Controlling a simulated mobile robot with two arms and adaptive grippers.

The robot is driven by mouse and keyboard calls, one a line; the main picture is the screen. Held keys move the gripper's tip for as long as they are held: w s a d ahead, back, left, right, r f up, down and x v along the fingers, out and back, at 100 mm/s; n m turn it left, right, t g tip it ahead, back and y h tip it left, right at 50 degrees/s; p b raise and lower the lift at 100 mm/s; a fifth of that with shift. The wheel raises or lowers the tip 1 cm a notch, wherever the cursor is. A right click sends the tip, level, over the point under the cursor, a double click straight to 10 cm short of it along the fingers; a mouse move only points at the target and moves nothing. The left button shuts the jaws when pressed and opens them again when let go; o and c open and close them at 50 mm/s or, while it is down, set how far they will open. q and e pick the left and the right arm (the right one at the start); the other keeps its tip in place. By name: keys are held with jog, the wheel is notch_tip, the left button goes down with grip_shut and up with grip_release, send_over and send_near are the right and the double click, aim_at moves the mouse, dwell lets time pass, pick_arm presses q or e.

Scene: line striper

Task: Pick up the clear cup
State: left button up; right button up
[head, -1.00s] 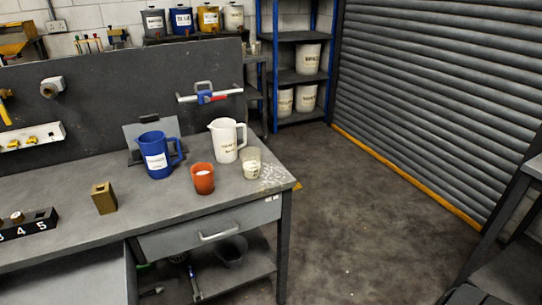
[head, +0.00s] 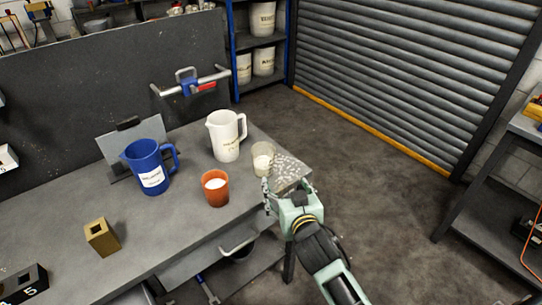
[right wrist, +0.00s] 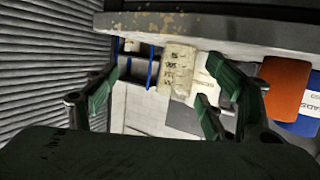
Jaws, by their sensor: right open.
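The clear cup (head: 263,158), with pale contents, stands upright near the right end of the grey workbench (head: 60,225). My right gripper (head: 286,190) is open and empty at the bench's right front corner, just in front of the cup. In the right wrist view, which is upside down, the cup (right wrist: 178,72) with its printed label shows ahead between the spread fingers (right wrist: 165,88). I cannot tell exactly how much gap is left. My left gripper is not in view.
An orange cup (head: 215,188) stands left of the clear cup, and a white pitcher (head: 226,136) behind it. A blue pitcher (head: 149,168) and a brass block (head: 101,238) are further left. A shutter (head: 400,70) closes the back right; the floor (head: 370,170) is clear.

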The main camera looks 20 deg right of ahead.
aim_at(267, 169)
jog(key=w+a+r+t+y, duration=0.1)
jog(key=w+a+r+t, duration=0.15)
jog(key=w+r, duration=0.4)
jog(key=shift+n+t, duration=0.35)
jog(key=shift+n, duration=0.05)
jog(key=f, duration=0.2)
jog(key=f+b, duration=0.1)
jog(key=f, duration=0.4)
jog(key=shift+s+f+b, duration=0.2)
jog(key=shift+s+b, duration=0.15)
jog(key=shift+w+f, duration=0.15)
jog(key=shift+f, duration=0.05)
jog(key=shift+w+r, duration=0.15)
jog(key=shift+w, duration=0.9)
jog(key=w, duration=0.5)
jog(key=shift+w, duration=0.1)
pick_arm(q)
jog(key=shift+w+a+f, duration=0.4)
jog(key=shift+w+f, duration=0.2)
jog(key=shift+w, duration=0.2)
pick_arm(e)
jog(key=shift+d, duration=0.1)
jog(key=shift+c, duration=0.3)
